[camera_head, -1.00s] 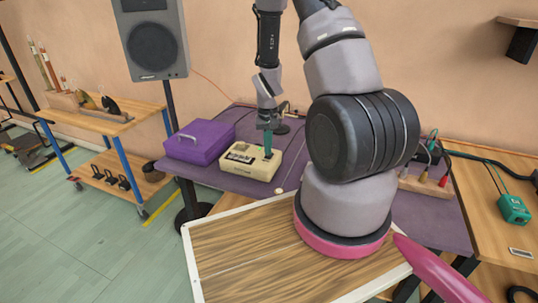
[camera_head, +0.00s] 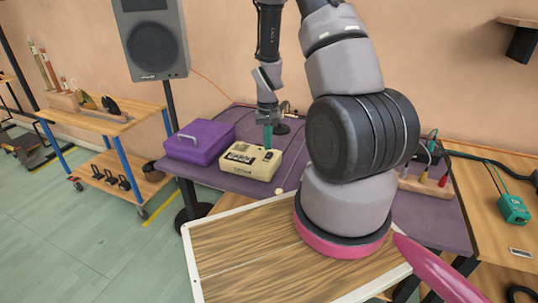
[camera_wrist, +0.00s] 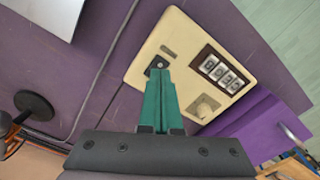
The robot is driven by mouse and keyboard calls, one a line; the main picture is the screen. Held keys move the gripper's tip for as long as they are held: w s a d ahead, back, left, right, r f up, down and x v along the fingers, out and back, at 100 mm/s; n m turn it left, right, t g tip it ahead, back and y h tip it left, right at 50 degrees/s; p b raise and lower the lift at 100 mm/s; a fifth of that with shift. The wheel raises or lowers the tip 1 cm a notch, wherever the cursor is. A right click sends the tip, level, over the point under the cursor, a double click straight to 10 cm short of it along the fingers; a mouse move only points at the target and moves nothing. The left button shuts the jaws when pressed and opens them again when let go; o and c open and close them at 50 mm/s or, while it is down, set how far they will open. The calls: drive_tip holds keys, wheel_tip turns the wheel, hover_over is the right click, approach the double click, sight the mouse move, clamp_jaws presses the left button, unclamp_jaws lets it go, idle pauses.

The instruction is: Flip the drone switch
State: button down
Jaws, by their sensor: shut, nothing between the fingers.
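The cream drone box (camera_head: 252,160) lies on the purple-topped table, with a dark panel of white number tiles. In the wrist view the box (camera_wrist: 150,65) shows a small dark switch plate (camera_wrist: 158,64), the number panel (camera_wrist: 222,71) and a pale round knob (camera_wrist: 204,107). My gripper (camera_head: 268,142) is above the box's back edge, pointing down. In the wrist view its green fingers (camera_wrist: 159,75) are closed together, with the tips at the switch plate and partly covering it. I cannot tell whether they touch it, or which way the switch lies.
A purple lidded case (camera_head: 200,141) stands just left of the box. A speaker on a stand (camera_head: 153,45) rises behind it. A mallet lies right of the box. A wooden block with cables (camera_head: 425,187) is farther right on the purple table (camera_head: 440,222).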

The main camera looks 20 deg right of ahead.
drive_tip(key=shift+r, duration=2.15)
wheel_tip(320, 180, up, 11)
drive_tip(key=t, duration=0.2)
hover_over(268, 156)
drive_tip(key=a, duration=0.2)
drive_tip(key=s+a+r+t, duration=0.15)
drive_tip(key=s+r, duration=0.25)
drive_tip(key=r, duration=0.7)
drive_tip(key=s+a+r+m+t+y, duration=0.1)
drive_tip(key=s+a+r+t+y, duration=0.1)
drive_tip(key=s+r, duration=1.2)
drive_tip(key=shift+s+a+r+t, duration=0.2)
drive_tip(key=shift+s+a+t, duration=0.2)
drive_tip(key=shift+a+t, duration=0.55)
